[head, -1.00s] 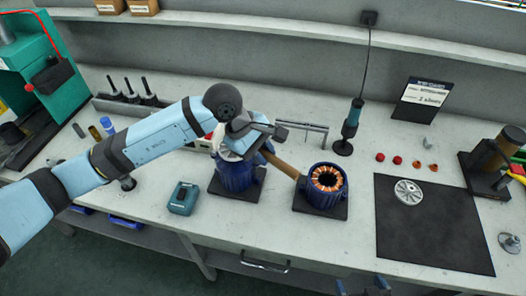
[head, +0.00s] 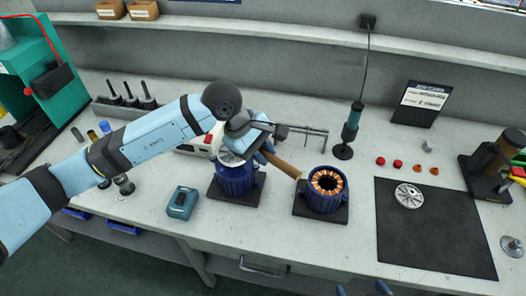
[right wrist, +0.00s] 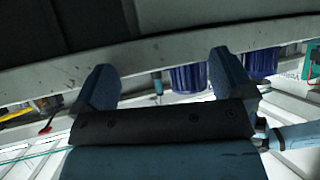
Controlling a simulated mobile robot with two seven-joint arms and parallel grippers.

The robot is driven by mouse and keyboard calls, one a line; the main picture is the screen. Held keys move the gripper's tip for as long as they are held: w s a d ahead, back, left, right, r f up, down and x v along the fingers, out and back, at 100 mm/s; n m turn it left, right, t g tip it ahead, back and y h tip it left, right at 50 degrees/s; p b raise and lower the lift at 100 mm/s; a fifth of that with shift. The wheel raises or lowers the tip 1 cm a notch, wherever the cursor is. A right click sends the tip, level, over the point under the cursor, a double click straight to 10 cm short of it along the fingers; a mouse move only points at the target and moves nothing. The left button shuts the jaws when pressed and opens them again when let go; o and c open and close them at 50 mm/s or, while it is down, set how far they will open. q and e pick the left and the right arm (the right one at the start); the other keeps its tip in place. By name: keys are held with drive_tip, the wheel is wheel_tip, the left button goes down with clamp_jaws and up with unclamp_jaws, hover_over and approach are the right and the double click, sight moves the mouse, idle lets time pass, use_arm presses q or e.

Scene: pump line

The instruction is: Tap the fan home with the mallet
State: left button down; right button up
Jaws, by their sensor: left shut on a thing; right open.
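My left gripper (head: 262,143) is shut on the mallet, whose wooden handle (head: 285,167) sticks out to the lower right. The mallet's head is hidden or cannot be told apart from the gripper. Just below and left of the gripper, a pale fan (head: 229,159) shows partly on top of a blue finned motor housing (head: 236,182). How deep it sits, and whether the mallet touches it, I cannot tell. My right gripper (right wrist: 165,82) is open and empty, low in front of the bench; only its tips show at the head view's bottom edge.
A second blue housing with copper windings (head: 326,190) stands to the right. Another pale finned disc (head: 408,195) lies on a black mat (head: 430,245). A teal box (head: 182,202) sits at left front. A dark blue tool (head: 352,120) stands upright behind. A thin metal frame (head: 310,131) is behind the gripper.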

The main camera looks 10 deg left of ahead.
use_arm(q)
drive_tip(key=shift+s+f+b, duration=0.2)
drive_tip(key=shift+f+b, duration=0.1)
drive_tip(key=shift+f, duration=0.45)
drive_tip(key=shift+w+r+p, duration=0.15)
drive_tip(key=shift+r+p, duration=0.4)
drive_tip(key=shift+r, duration=2.35)
drive_tip(key=shift+a, duration=0.1)
